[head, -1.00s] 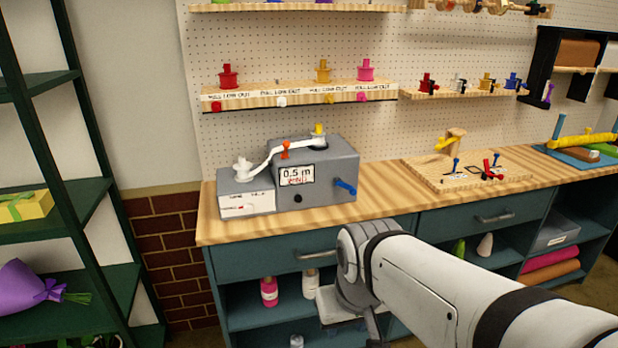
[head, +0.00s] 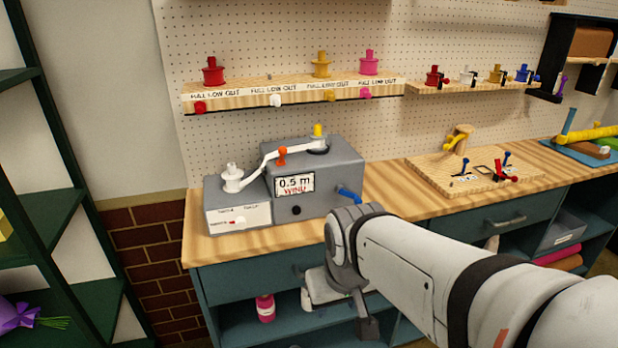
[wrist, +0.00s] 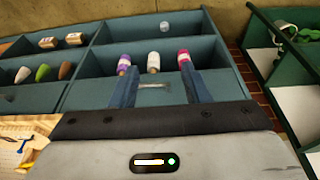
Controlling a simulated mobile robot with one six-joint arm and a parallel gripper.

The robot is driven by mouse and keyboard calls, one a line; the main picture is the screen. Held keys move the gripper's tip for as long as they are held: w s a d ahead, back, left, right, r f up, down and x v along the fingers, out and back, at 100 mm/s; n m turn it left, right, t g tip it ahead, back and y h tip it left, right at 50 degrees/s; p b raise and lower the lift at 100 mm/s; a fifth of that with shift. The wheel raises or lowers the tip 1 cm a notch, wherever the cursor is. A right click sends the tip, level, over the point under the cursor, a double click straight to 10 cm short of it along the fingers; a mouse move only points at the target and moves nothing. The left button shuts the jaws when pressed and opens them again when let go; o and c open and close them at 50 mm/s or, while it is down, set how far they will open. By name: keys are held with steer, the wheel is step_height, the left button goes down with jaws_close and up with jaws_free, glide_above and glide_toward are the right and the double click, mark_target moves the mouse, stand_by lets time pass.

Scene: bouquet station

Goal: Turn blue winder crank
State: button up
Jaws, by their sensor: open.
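The blue winder crank (head: 349,194) sticks out from the right side of the grey winder machine (head: 325,160) on the wooden bench. The machine's display reads "0.5 m" with "WIND" below it. A white ribbon runs from a white spool (head: 232,178) past an orange knob (head: 282,155) to the yellow-topped spool (head: 318,138). My gripper (wrist: 160,90) is open and empty in the wrist view, its two dark fingers apart in front of the cabinet shelves. In the head view my arm's end is in front of the bench, below and apart from the crank; its fingers are mostly hidden.
The bench's front edge (head: 225,257) and drawers lie close behind my arm. A wooden board with small levers (head: 475,172) stands to the right. A green shelf rack (head: 60,200) is at the left.

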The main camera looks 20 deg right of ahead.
steer(key=w+d+f+n+t+h+b, duration=0.1)
steer(key=w+d+f+t, duration=0.15)
steer(key=w+d, duration=0.45)
steer(key=w+d+f+n+t+h+b, duration=0.1)
steer(key=w+d+n+t, duration=0.2)
steer(key=w, duration=0.8)
steer(key=n+t+y+b, duration=0.1)
steer(key=n+t+y, duration=0.25)
steer(key=t, duration=0.55)
glide_toward(357, 197)
steer(key=w+f, duration=0.2)
steer(key=shift+n+t+h, duration=0.25)
steer(key=shift+n+h, duration=0.2)
steer(key=w, duration=0.2)
steer(key=w+p, duration=0.1)
steer(key=w, duration=0.5)
steer(key=shift+a+r, duration=0.3)
steer(key=shift+a, duration=0.05)
jaws_close()
steer(key=shift+f, duration=0.1)
